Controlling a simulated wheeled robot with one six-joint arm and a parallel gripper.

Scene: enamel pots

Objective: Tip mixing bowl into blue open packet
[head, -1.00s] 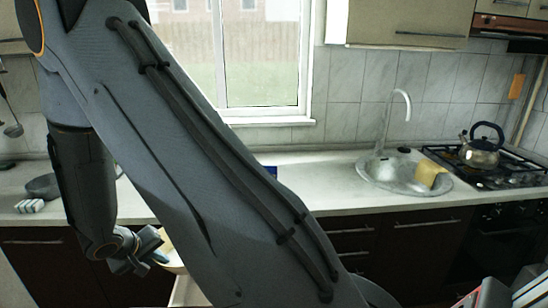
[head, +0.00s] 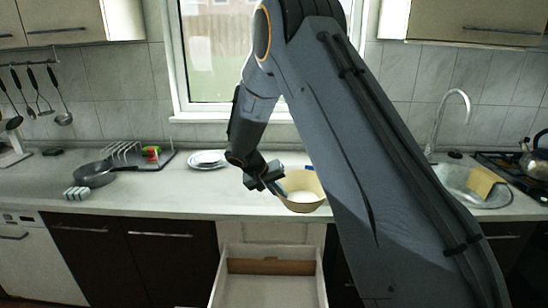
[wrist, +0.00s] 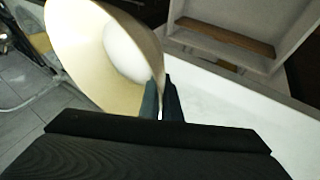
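The mixing bowl (head: 303,186) is cream-coloured with a white area inside. In the head view it is at the front edge of the counter, above an open drawer. My gripper (head: 272,182) is at its left side, shut on its rim. In the wrist view the bowl (wrist: 82,45) fills the upper left, tilted in the picture, and my fingers (wrist: 162,100) pinch its near rim. No blue open packet can be made out clearly now; my arm covers the counter to the right of the bowl.
An open, empty-looking drawer (head: 262,289) juts out below the counter. White plates (head: 207,159), a dish rack (head: 133,155), a dark pan (head: 96,174) and a striped block (head: 76,193) stand on the left. A sink (head: 462,182) is on the right. The counter (head: 165,205) left of the bowl is bare.

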